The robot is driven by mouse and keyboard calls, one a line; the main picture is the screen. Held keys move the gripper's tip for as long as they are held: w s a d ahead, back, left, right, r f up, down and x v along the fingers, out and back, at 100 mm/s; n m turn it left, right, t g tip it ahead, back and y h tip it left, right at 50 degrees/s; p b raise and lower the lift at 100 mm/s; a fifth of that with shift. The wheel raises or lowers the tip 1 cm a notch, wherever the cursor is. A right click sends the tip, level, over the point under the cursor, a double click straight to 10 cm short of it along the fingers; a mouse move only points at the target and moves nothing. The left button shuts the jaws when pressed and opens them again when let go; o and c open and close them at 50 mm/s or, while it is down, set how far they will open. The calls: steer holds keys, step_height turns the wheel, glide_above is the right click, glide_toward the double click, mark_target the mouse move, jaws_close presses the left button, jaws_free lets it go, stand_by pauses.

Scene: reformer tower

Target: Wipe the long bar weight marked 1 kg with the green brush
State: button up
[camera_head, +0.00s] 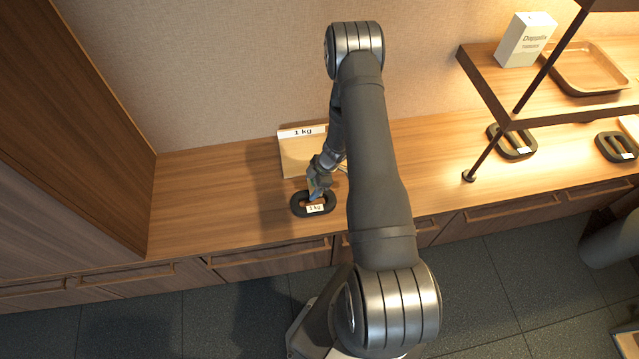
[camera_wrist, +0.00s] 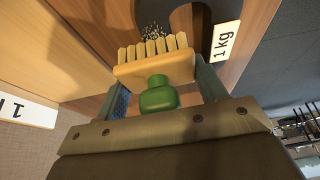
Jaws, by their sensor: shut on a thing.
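My gripper (camera_head: 317,190) is shut on the green brush, one finger on each side of it in the wrist view (camera_wrist: 162,92). The brush has a green handle (camera_wrist: 158,95), a pale wooden head (camera_wrist: 155,70) and cream bristles pointing away from my gripper. In the head view the brush is mostly hidden by my gripper. A dark oval weight (camera_head: 298,208) with a hole and a white 1 kg label lies on the counter, right under my gripper. The weight also shows just beyond the bristles (camera_wrist: 200,18). I cannot tell whether the bristles touch it.
At right, a shelf (camera_head: 483,58) on dark posts holds a white box (camera_head: 525,40) and a tray (camera_head: 600,70). Other dark weights (camera_head: 498,143) lie beneath it. The counter left of the weight is clear.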

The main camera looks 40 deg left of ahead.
steer(key=shift+s+a+f, duration=0.1)
steer(key=shift+s+a, duration=0.5)
steer(key=shift+a, duration=0.05)
steer(key=shift+r, duration=0.3)
step_height(320, 180, up, 8)
steer(key=shift+f, duration=0.25)
steer(key=w+d+r+m+t, duration=0.4)
steer(key=w+d+r+m, duration=0.4)
steer(key=w+d+m, duration=0.4)
steer(key=w+d+r+m+t, duration=0.3)
steer(key=w+d+r+m, duration=0.55)
steer(key=d, duration=0.55)
steer(key=w+d+r+m+h, duration=0.3)
steer(key=d+r+m, duration=0.3)
steer(key=d, duration=0.6)
steer(key=shift+d+r+t, duration=0.2)
steer(key=shift+r+t, duration=0.1)
steer(key=shift+r, duration=0.25)
